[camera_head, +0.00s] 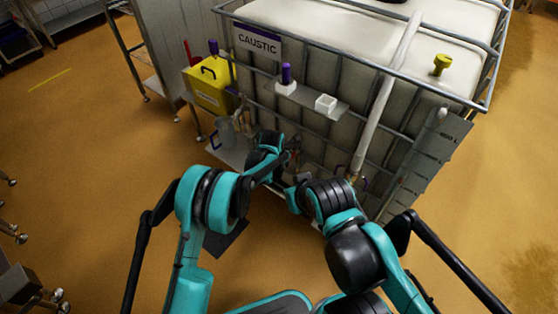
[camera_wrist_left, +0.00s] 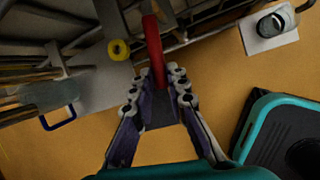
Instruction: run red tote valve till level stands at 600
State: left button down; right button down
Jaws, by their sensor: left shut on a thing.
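The tote is a large pale tank in a grey metal cage (camera_head: 300,120) with a CAUSTIC sign (camera_head: 257,41). A red valve handle (camera_wrist_left: 153,48) stands between the fingers of my left gripper (camera_wrist_left: 164,78), which is shut on it. In the head view my left gripper (camera_head: 290,155) is low at the tote's front, mostly hidden by my arm, and the red handle cannot be made out. My right arm reaches low at the tote's front; its gripper (camera_head: 297,181) is small and dark there. A marked plate (camera_head: 428,165) is on the tote's right side; no level is readable.
A jug with a blue handle (camera_head: 226,132) stands on a pale surface left of my left gripper. A yellow box (camera_head: 209,84) is behind it. Open floor lies at left.

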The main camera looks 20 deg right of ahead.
pick_arm(q)
jog(key=c, duration=1.5)
grip_release()
jog(key=v, duration=1.2)
